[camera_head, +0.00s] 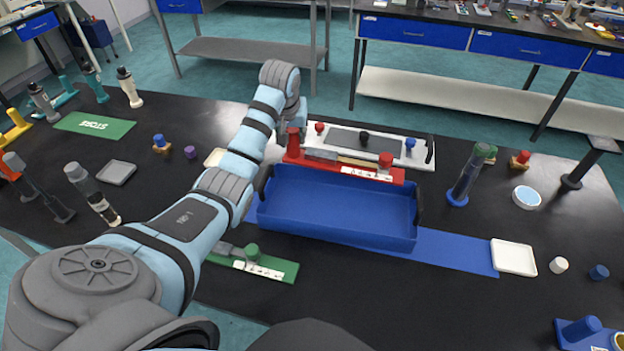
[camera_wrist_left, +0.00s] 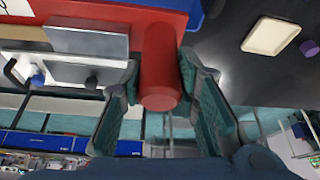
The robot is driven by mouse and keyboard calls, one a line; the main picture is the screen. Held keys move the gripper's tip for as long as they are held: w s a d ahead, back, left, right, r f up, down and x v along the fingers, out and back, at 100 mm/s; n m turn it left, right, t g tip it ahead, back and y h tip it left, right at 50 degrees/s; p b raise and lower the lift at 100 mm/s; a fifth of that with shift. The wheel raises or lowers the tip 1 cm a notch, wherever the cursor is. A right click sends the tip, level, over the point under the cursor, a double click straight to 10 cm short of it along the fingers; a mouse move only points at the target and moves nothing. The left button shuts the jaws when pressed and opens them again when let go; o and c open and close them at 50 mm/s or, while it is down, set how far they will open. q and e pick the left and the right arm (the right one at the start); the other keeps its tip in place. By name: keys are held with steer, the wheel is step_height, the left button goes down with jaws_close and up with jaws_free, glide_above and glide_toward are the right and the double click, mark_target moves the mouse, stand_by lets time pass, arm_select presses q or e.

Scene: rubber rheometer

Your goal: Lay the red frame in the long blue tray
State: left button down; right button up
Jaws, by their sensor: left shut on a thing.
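The red frame (camera_head: 325,163), a long bar with upright red knobs at its ends, lies along the back rim of the long blue tray (camera_head: 335,232). It overlaps that rim in the head view; I cannot tell how high it is above it. My left gripper (camera_wrist_left: 160,75) is shut on the frame's left red knob (camera_wrist_left: 160,55), with one finger on each side. In the head view the left gripper (camera_head: 293,122) is partly hidden behind the knob and wrist. The tray's visible floor is empty. My right gripper is not in view.
A white board (camera_head: 418,150) with a grey panel and coloured knobs stands just behind the frame. A green frame (camera_head: 280,270) lies in front of the tray on the left. A blue-based cylinder (camera_head: 466,180) and a white square dish (camera_head: 513,257) stand to the right.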

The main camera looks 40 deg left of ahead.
mark_target(290, 155)
arm_select(q)
steer(key=f, duration=0.3)
steer(key=s+f, duration=0.1)
steer(key=f, duration=0.2)
steer(key=shift+s+b, duration=0.15)
steer(key=shift+b, duration=0.2)
steer(key=x, duration=0.2)
steer(key=d+x, duration=0.1)
steer(key=x, duration=0.2)
steer(key=b+x, duration=0.1)
steer(key=x, duration=0.1)
steer(key=shift+d+f, duration=0.15)
steer(key=shift+f, duration=0.4)
steer(key=shift+s+f, duration=0.15)
steer(key=shift+f, duration=0.05)
steer(key=shift+s+r, duration=0.15)
steer(key=shift+s, duration=0.2)
steer(key=c, duration=1.7)
jaws_free()
steer(key=o, duration=0.5)
steer(key=shift+w, duration=0.2)
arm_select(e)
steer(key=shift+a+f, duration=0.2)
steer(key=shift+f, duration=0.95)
arm_select(q)
steer(key=shift+s, duration=0.1)
